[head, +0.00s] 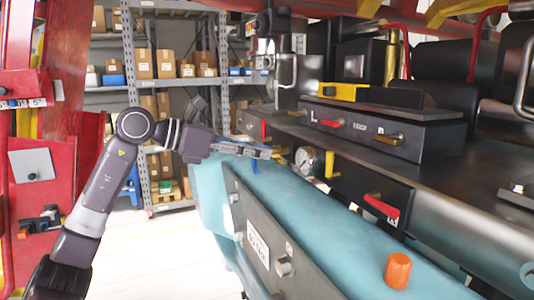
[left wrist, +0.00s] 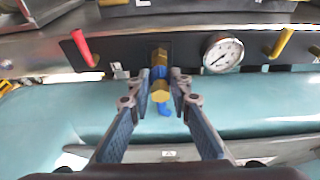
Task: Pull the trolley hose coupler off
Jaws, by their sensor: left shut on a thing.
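The hose coupler (left wrist: 160,91) is a brass hex piece with blue parts, at the middle of the left wrist view. It sits in front of a dark panel, in line with a brass fitting (left wrist: 160,55) there. My left gripper (left wrist: 161,80) is shut on the coupler, one finger on each side of it. In the head view my left gripper (head: 274,153) reaches right to the panel beside the gauge, and a bit of blue shows under it. The fingers partly hide the coupler and where it meets the panel. My right gripper is not in view.
A white round gauge (left wrist: 223,52) is just right of the coupler. A red lever (left wrist: 84,48) is left and a yellow lever (left wrist: 283,42) is farther right. The teal trolley body (head: 320,205) lies below the panel. Shelves with boxes (head: 144,64) stand behind.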

